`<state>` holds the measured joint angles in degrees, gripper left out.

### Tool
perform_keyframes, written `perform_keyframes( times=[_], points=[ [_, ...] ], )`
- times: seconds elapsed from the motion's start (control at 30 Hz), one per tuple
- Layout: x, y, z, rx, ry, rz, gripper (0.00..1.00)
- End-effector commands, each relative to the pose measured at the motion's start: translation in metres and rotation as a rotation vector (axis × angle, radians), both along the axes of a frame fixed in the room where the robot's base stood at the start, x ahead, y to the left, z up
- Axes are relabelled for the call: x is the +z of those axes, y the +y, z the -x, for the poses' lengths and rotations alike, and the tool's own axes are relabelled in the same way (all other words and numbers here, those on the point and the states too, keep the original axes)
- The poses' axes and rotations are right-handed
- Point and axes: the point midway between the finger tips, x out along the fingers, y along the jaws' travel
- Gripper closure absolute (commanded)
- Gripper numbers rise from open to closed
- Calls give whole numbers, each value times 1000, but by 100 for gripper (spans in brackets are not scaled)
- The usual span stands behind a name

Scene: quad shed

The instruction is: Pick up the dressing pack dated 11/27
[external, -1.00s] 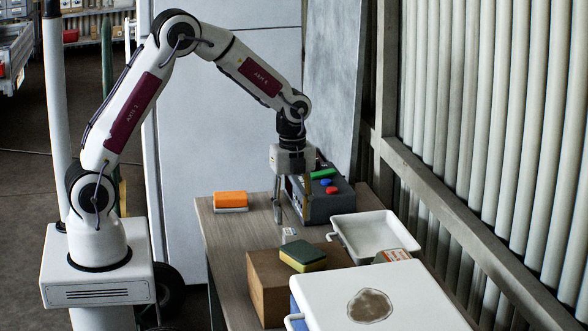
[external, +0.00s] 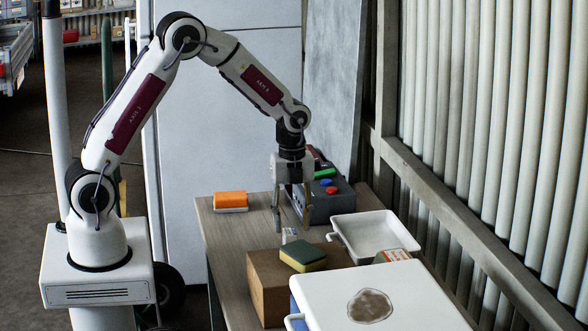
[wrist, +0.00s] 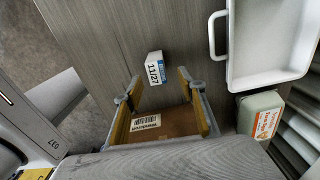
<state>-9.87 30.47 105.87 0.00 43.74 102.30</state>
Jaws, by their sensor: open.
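The dressing pack dated 11/27 (wrist: 155,68) is a small white box with a blue side in the wrist view. In the external view the pack (external: 289,235) is a small pale shape beyond the cardboard box. My gripper (external: 291,220) points down over the table near it. In the wrist view my gripper (wrist: 154,86) is open and empty, with the pack showing just beyond and between its fingertips. I cannot tell the exact height between them.
A cardboard box (external: 268,287) bears a green and yellow sponge (external: 303,258). A white tray (external: 375,235) stands at right, with an orange-labelled pack (wrist: 262,116) beside it. A grey box with coloured buttons (external: 330,205) stands behind. An orange block (external: 230,200) lies at left.

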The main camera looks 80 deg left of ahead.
Motion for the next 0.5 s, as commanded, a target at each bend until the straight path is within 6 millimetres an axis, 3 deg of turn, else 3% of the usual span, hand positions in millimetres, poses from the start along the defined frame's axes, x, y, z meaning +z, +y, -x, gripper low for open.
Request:
perform_keyframes(
  times=[0.5],
  points=[
    [-8,1,1,0,-1,0,60]
  ],
)
